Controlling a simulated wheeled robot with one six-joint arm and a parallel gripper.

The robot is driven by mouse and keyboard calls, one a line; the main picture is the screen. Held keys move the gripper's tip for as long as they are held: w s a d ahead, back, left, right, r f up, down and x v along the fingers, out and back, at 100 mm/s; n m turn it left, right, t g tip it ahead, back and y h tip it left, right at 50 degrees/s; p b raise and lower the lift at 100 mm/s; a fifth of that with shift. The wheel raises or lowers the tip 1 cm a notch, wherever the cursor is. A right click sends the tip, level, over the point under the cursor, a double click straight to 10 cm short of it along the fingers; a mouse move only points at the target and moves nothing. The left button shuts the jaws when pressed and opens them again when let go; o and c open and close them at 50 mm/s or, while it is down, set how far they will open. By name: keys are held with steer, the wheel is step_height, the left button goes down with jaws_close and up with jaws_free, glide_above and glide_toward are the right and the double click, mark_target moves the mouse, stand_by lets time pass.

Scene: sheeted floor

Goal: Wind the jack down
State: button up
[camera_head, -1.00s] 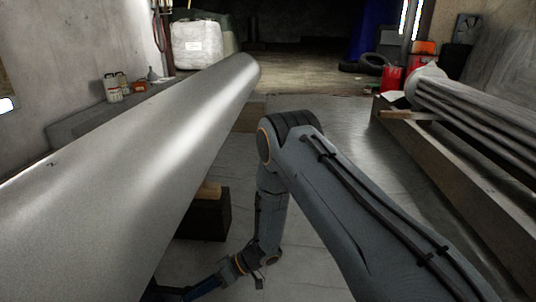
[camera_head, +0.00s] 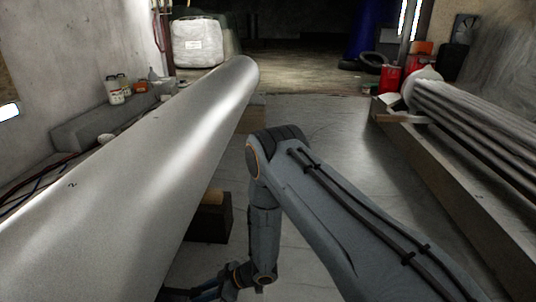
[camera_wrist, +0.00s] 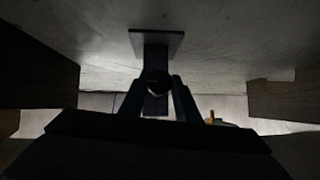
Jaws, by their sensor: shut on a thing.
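The jack (camera_wrist: 156,43) shows in the dark wrist view as a square plate on a short dark post. My gripper (camera_wrist: 157,90) is in front of the post, its two fingers either side of a dark rounded part of the jack and shut on it. What exactly that part is, I cannot make out. In the head view my gripper (camera_head: 212,290) is low at the bottom edge, beside and partly under the large grey pipe (camera_head: 150,165). The pipe hides most of the jack there.
A dark block (camera_head: 208,222) with a wooden piece stands beside the pipe. A long low beam (camera_head: 440,165) with bundled pipes (camera_head: 475,120) lies right. Bottles (camera_head: 118,92) stand on a ledge at left. The floor (camera_head: 325,140) between is clear.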

steer(key=n+t+p, duration=0.1)
steer(key=t+p, duration=0.1)
steer(key=p, duration=0.1)
steer(key=s+n+t+p, duration=0.1)
steer(key=n+t+p, duration=0.1)
steer(key=p, duration=0.1)
steer(key=shift+a+r+p, duration=0.1)
steer(key=shift+a+p, duration=0.05)
steer(key=shift+p, duration=0.15)
steer(key=shift+n+t+p, duration=0.5)
steer(key=shift+n+t, duration=0.3)
steer(key=o, duration=0.8)
steer(key=shift+o, duration=0.2)
steer(key=shift+s+a, duration=0.1)
steer(key=shift+c, duration=0.5)
steer(key=shift+g, duration=0.3)
